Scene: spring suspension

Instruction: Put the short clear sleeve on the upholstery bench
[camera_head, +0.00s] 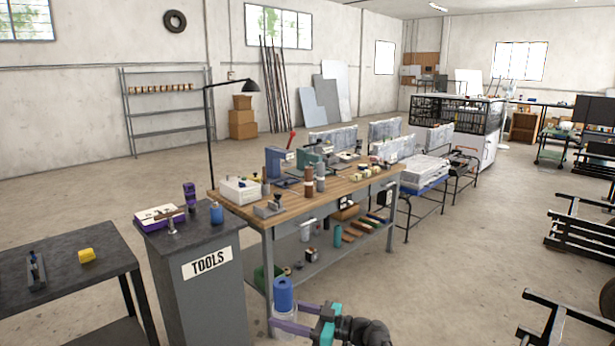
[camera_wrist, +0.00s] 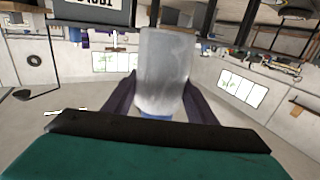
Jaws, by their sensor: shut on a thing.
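My gripper (camera_head: 288,318) is at the bottom middle of the head view, with purple fingers shut around a clear cylinder (camera_head: 284,328) that has a blue top (camera_head: 283,294). In the wrist view the clear sleeve (camera_wrist: 164,72) stands between the two fingers (camera_wrist: 160,103), with a little blue at its lower end. The held piece is in the air, in front of the wooden-topped workbench (camera_head: 336,184). No label shows which bench is the upholstery bench. A dark table (camera_head: 50,275) stands at the left.
A grey cabinet marked TOOLS (camera_head: 207,263) stands between the dark table and the workbench. The workbench carries several tools and bottles. Black metal frames (camera_head: 575,318) stand at the right. The floor between is clear.

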